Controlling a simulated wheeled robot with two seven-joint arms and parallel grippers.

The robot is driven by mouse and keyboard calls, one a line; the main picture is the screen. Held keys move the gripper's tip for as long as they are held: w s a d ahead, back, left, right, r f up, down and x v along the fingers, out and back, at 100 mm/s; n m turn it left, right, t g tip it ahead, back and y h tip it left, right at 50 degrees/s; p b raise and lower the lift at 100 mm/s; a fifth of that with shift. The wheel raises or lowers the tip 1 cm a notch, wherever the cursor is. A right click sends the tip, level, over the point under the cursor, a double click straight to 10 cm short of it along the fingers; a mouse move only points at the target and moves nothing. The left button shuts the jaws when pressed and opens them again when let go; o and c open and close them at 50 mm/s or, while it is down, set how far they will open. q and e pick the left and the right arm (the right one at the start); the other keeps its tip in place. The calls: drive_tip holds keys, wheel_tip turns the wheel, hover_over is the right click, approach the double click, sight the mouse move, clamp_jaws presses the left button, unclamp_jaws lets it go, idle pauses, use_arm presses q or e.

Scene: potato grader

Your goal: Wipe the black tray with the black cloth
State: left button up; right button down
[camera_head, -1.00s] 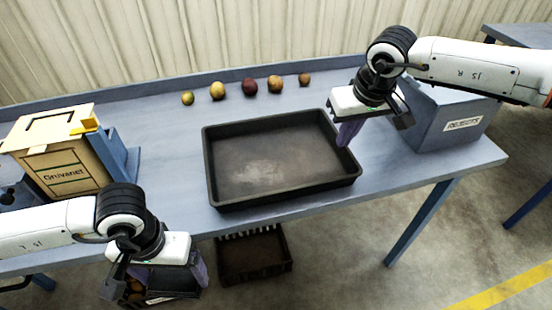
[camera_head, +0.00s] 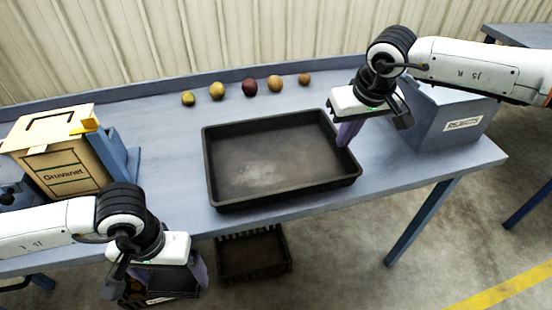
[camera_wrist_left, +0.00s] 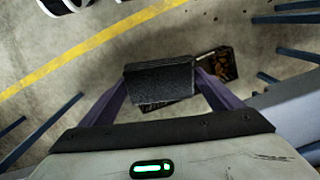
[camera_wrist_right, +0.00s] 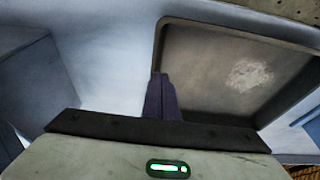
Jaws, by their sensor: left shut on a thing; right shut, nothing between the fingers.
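The black tray (camera_head: 283,123) lies on the grey-blue table, with a pale patch on its floor. It also shows in the right wrist view (camera_wrist_right: 205,100), where the patch is speckled white. My left gripper (camera_head: 158,283) is in front of the table's near edge, at lower left, apart from the tray. It is shut on the black cloth (camera_wrist_left: 160,84), which looks like a dark, textured block between the fingers. My right gripper (camera_head: 346,134) is shut and empty, pointing down at the tray's right rim. I cannot tell whether its fingertips touch the rim.
Several potatoes (camera_head: 249,87) stand in a row behind the tray. A grey rejects bin (camera_head: 440,122) is at right, and a cardboard box (camera_head: 68,160) at left. A dark crate (camera_head: 253,257) stands below the table's near edge.

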use_arm(q)
drive_tip(key=shift+f, duration=0.3)
use_arm(e)
drive_tip(key=shift+f, duration=0.4)
use_arm(q)
drive_tip(key=shift+r, duration=0.2)
use_arm(e)
drive_tip(key=shift+r, duration=0.25)
use_arm(q)
drive_tip(key=shift+r+p, duration=1.65)
drive_tip(key=shift+r, duration=0.05)
use_arm(e)
drive_tip(key=shift+r, duration=2.85)
